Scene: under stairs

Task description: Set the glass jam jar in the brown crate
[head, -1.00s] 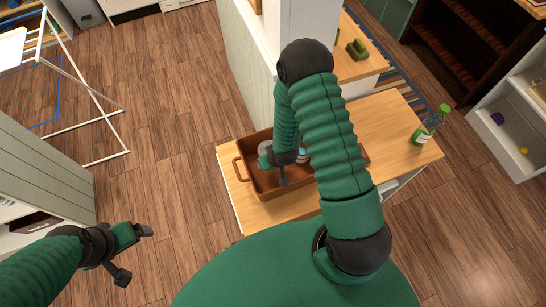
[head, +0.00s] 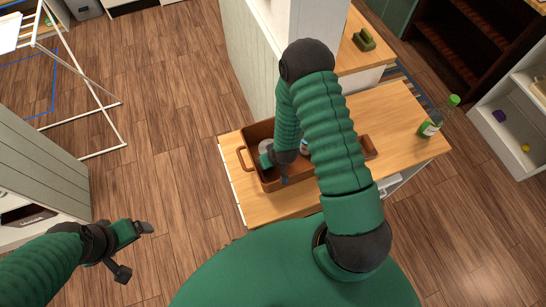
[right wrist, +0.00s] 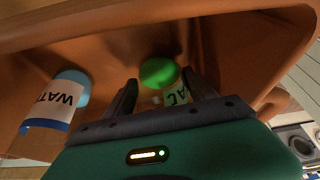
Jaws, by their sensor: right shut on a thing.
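The brown crate (head: 267,183) stands on the wooden counter. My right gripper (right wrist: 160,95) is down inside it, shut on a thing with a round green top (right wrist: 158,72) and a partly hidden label. In the head view a pale, glassy round shape (head: 265,146) shows at its fingers; I take this to be the glass jam jar, mostly hidden by my arm. A water bottle (right wrist: 52,105) with a blue cap is in the crate beside the gripper. My left gripper (head: 145,228) hangs clear of the counter at the lower left, apparently empty; its finger gap is unclear.
A green-capped bottle (head: 437,120) stands at the counter's right end. The bare counter (head: 385,120) right of the crate is free. A pale partition wall (head: 252,60) rises behind the crate. A white drying rack (head: 95,80) stands on the floor at left.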

